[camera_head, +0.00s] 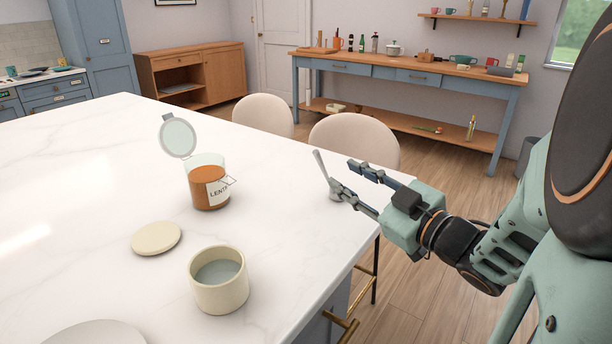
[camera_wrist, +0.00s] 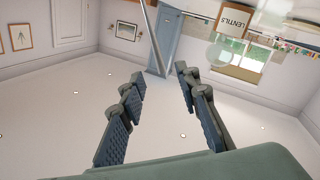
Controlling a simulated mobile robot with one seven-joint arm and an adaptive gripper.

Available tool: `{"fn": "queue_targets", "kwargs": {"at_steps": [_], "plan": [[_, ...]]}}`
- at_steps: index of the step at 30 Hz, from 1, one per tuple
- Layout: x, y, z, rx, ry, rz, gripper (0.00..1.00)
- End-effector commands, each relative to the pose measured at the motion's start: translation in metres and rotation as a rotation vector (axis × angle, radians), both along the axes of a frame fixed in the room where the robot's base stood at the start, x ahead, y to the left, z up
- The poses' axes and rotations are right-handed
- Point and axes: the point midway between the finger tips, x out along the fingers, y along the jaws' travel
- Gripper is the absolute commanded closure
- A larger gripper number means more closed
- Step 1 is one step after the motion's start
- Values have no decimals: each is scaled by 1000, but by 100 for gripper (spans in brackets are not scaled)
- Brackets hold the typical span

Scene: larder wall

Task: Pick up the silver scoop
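The silver scoop (camera_head: 321,167) stands on the white counter near its right edge, its thin handle tilted up and its rounded lower end partly hidden behind a finger of my gripper. My gripper (camera_head: 343,174) reaches in from the right with its two fingers spread around or just beside the scoop. In the wrist view my gripper (camera_wrist: 159,73) is open, with a clear gap between its fingers. The scoop's thin grey handle (camera_wrist: 152,38) runs down from the top edge to between the fingertips there. I cannot tell if either finger touches it.
An open jar of lentils (camera_head: 209,188) with its lid up stands left of the scoop. A round cream lid (camera_head: 156,238) and a cream pot (camera_head: 219,283) are nearer. Two pale chairs (camera_head: 354,141) stand behind the counter edge. The counter's left part is clear.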

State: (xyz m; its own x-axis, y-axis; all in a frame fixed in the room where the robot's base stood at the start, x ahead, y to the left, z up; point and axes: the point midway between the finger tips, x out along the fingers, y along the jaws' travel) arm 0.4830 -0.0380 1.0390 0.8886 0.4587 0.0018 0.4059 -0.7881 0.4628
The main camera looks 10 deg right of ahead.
Motion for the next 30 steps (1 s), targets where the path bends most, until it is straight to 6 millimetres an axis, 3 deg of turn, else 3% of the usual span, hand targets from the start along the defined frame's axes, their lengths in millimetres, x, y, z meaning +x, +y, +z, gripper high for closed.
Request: {"fn": "queue_targets", "kwargs": {"at_steps": [6,13,21,30], "plan": [[31,16,-1,-1,1,3,70],[48,24,-1,-1,1,0,70],[83,40,-3,0,1,2,70],[90,42,-1,-1,1,-2,70]]}}
